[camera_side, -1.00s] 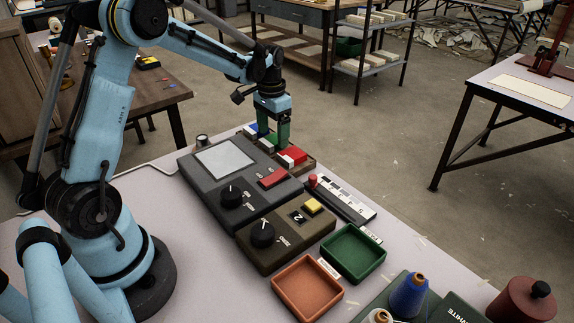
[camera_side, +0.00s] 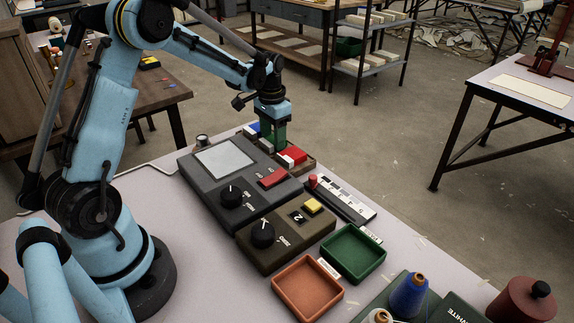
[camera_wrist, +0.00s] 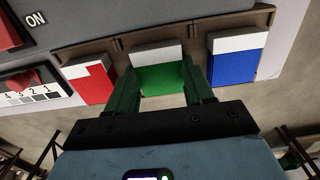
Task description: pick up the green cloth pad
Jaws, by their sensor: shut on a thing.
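The green cloth pad (camera_wrist: 160,75) has a white band along one edge. In the wrist view it lies in the middle place of a brown wooden rack (camera_wrist: 105,48). My gripper (camera_wrist: 158,84) has its green fingers on either side of the pad and is shut on it. In the side view my gripper (camera_side: 273,140) points down into the rack, and the green pad is mostly hidden between the fingers. A red and white pad (camera_wrist: 92,82) and a blue and white pad (camera_wrist: 235,58) lie on either side of it.
A grey control box (camera_side: 190,165) with a pale screen stands right beside the rack. A brown box (camera_side: 283,250) with a yellow button is in front. A green tray (camera_side: 382,262) and an orange tray (camera_side: 335,298) lie nearer the table's front.

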